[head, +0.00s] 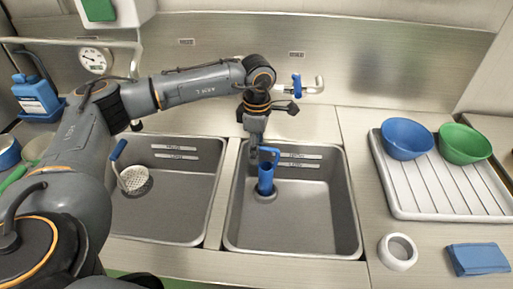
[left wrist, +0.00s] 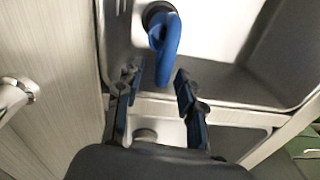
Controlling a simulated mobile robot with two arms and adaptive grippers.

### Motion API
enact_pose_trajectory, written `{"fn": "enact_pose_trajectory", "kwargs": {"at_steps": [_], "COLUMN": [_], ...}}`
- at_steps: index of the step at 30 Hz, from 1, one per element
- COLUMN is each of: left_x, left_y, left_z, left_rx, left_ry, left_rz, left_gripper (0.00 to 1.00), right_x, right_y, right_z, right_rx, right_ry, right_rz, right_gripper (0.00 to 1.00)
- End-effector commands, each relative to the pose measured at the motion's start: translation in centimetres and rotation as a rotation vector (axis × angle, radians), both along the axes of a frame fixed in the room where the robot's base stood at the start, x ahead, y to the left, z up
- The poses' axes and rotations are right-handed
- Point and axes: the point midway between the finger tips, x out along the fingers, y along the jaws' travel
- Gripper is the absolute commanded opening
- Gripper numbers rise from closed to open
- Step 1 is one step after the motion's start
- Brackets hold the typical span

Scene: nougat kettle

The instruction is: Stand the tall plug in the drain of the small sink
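The tall blue plug (head: 265,180) with a looped handle stands roughly upright at the drain (head: 264,195) of the right-hand sink (head: 310,225). I cannot tell whether it is seated in the drain. My left gripper (head: 259,145) points down just above and beside the plug's top. In the left wrist view the gripper (left wrist: 158,80) is open, with blue-padded fingers apart and nothing between them. The blue plug (left wrist: 168,45) lies just beyond the fingertips there. The left-hand sink (head: 185,215) is similar in size. My right gripper is not in view.
A skimmer with a blue handle (head: 119,150) rests in the left sink. A tap (head: 310,87) stands behind. A white ribbed drainer (head: 440,190) at right holds a blue bowl (head: 407,138) and a green bowl (head: 464,143).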

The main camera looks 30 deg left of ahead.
Motion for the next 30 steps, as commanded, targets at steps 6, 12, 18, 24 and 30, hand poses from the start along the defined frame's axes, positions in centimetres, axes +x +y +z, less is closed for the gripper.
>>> {"fn": "enact_pose_trajectory", "kwargs": {"at_steps": [6, 12, 18, 24, 30], "left_x": [0.0, 0.1, 0.2, 0.2, 0.2], "left_y": [0.0, 0.0, 0.0, 0.0, 0.0], "left_z": [0.0, 2.2, 6.5, 10.2, 11.8], "left_rx": [0.001, -0.001, -0.001, -0.001, 0.000], "left_ry": [0.001, -0.003, -0.003, -0.003, -0.001], "left_rz": [0.000, 0.000, 0.000, 0.000, 0.001], "left_gripper": [0.38, 0.38, 0.38, 0.38, 0.38], "right_x": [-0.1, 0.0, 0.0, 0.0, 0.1], "right_y": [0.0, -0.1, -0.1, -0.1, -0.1], "right_z": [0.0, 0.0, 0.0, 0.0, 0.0], "right_rx": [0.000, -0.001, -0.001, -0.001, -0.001], "right_ry": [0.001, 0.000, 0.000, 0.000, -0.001], "right_rz": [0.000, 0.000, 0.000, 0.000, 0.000], "right_gripper": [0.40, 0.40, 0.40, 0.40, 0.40]}}
